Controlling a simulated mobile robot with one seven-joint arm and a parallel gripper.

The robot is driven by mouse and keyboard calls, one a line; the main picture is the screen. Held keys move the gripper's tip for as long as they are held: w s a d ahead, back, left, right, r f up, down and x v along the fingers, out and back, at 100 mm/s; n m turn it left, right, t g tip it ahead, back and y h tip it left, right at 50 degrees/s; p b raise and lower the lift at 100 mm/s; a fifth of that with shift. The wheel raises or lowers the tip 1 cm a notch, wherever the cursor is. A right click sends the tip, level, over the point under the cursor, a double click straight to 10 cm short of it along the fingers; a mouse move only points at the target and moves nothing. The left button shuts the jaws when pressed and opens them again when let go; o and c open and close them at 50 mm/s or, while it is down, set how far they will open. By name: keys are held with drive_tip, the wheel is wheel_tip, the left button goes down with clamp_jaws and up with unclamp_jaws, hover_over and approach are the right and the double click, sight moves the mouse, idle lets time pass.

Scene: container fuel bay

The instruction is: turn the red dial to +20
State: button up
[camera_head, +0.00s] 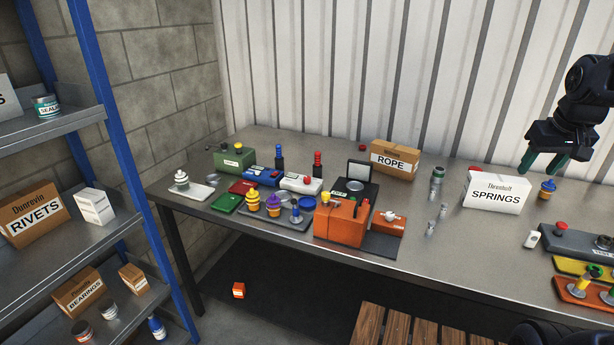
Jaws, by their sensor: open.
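Several small red parts show on the grey workbench (420,225), and none can be told for sure as the red dial at this size. A round red knob (561,226) sits on a grey panel (577,241) at the right. Another red top (475,169) shows behind the white SPRINGS box (496,193), partly hidden by it. A small red round piece (362,147) lies at the back, left of the ROPE box. No scale or +20 mark is readable.
The ROPE box (394,160) stands at the back. An orange box (341,221) and several coloured units crowd the bench's left half. Yellow (570,266) and orange (582,291) panels lie at the right edge. The bench's front middle is clear. A shelf rack (95,165) stands left.

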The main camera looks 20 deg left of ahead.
drive_tip(key=w+a+r+n+g, duration=0.2)
drive_tip(key=w+a+n, duration=0.5)
drive_tip(key=w+a, duration=1.25)
drive_tip(key=n+g, duration=0.2)
drive_tip(key=n, duration=0.9)
hover_over(307, 178)
wheel_tip(307, 178, down, 21)
wheel_tip(307, 178, down, 10)
drive_tip(key=shift+w+f, duration=0.1)
drive_tip(key=shift+w, duration=0.05)
drive_tip(key=shift+c, duration=0.2)
drive_tip(key=c, duration=0.9)
